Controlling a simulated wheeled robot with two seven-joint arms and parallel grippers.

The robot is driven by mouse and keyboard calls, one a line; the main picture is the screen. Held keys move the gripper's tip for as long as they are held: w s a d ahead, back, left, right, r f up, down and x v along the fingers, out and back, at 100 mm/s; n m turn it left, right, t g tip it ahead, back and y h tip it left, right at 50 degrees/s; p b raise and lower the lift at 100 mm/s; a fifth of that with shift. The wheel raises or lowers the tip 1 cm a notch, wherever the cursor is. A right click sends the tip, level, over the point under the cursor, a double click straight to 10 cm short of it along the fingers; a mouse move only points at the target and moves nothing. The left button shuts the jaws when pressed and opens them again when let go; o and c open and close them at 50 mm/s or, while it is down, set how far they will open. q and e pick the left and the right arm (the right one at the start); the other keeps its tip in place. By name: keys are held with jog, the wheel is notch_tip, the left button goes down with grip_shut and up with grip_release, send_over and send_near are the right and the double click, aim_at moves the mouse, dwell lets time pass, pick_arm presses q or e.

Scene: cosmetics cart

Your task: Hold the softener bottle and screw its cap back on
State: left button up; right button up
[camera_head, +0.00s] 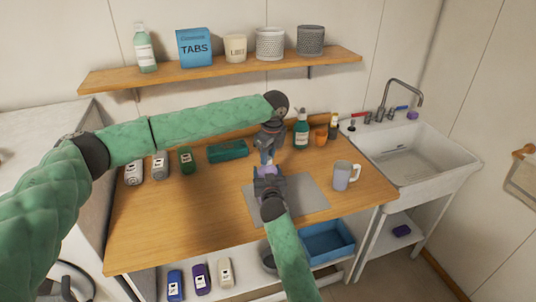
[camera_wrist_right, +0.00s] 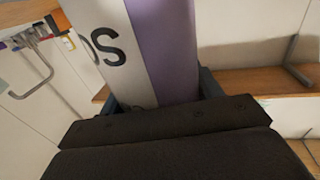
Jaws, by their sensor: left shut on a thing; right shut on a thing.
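The softener bottle, white and purple with dark letters, fills the upper middle of the right wrist view (camera_wrist_right: 165,45). In the head view only a small pale purple part of it (camera_head: 267,171) shows between my grippers. My right gripper (camera_head: 268,178) comes from below and is shut around the bottle, above the grey mat (camera_head: 310,196). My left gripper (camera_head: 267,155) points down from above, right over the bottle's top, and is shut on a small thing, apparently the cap. The cap is mostly hidden by the fingers, so I cannot tell whether it touches the neck.
A green pump bottle (camera_head: 301,130) and an orange cup (camera_head: 321,137) stand behind. A teal box (camera_head: 228,150) and several bottles are at the back left. The wooden counter's front left (camera_head: 170,235) is clear.

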pick_arm(q)
jog(key=shift+f, duration=0.1)
pick_arm(e)
grip_shut()
pick_arm(q)
jog(key=m, duration=0.5)
jog(key=shift+a+h, duration=0.1)
jog(key=shift+h, duration=0.2)
jog(key=m, duration=0.4)
jog(key=shift+t+h, duration=0.3)
jog(key=m, duration=0.5)
jog(key=shift+a+m+h, duration=0.1)
jog(key=shift+m+h, duration=0.2)
jog(key=shift+m, duration=0.1)
jog(key=m, duration=0.5)
jog(key=shift+a, duration=0.1)
jog(key=shift+w, duration=0.1)
jog(key=o, duration=0.9)
jog(key=shift+o, duration=0.2)
